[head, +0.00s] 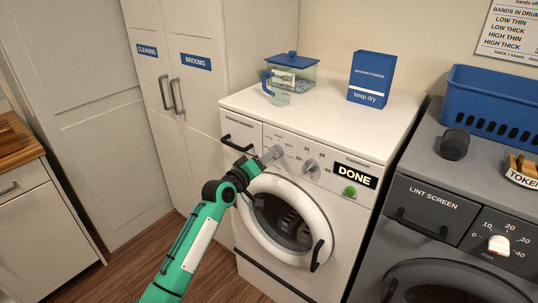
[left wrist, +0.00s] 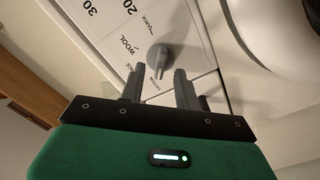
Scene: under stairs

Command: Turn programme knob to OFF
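The washing machine (head: 340,128) is white, with a front panel of knobs and a sign reading DONE (head: 354,176). The grey programme knob (head: 272,154) is on the left part of the panel. It also shows in the left wrist view (left wrist: 160,56), with WOOL and QUICK printed near it; which label it points to is not clear. My left gripper (head: 252,167) is close in front of the panel. In the left wrist view its fingers (left wrist: 158,83) are apart, with the knob just beyond the gap between their tips; contact cannot be told. My right gripper is not in view.
A second knob with numbers (head: 311,166) and a green button (head: 350,191) are to the right. The drawer handle (head: 238,145) is left of the gripper, the round door (head: 285,220) below. A blue box (head: 371,78) and jug (head: 279,93) stand on top. A grey dryer (head: 450,210) is at right.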

